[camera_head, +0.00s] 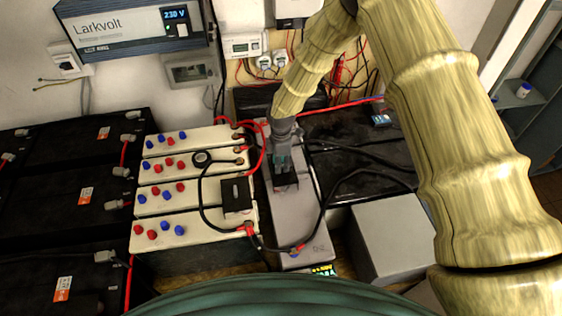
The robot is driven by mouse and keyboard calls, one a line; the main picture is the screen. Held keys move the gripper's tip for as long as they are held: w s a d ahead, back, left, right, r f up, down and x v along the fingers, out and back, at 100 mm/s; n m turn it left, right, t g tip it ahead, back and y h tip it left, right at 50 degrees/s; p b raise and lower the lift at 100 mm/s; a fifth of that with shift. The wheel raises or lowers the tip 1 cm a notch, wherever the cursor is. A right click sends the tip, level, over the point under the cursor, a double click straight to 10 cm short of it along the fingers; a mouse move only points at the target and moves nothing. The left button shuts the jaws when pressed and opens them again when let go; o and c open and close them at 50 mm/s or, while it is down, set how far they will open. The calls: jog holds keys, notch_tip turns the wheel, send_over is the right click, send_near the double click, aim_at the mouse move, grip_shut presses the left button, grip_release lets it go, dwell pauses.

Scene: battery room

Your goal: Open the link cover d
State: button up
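My arm reaches down from the top right, and my gripper (282,160) points down over the long grey battery (295,225) in the middle. Its fingers are small and dark here, and I cannot tell if they are open or shut. A dark block (285,182) shows right at the fingertips on the grey top; I cannot tell if they touch it. A black box-like cover (237,195) sits on the cream-topped battery (190,208) to the left. No letter d is readable, so I cannot tell which part is link cover d.
Black batteries (60,190) stand at the left and another (350,150) at the right. Red and black cables loop around the grey battery. A light grey box (390,240) stands at front right. A Larkvolt unit (135,25) hangs on the wall.

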jog(key=shift+f, duration=0.2)
grip_shut()
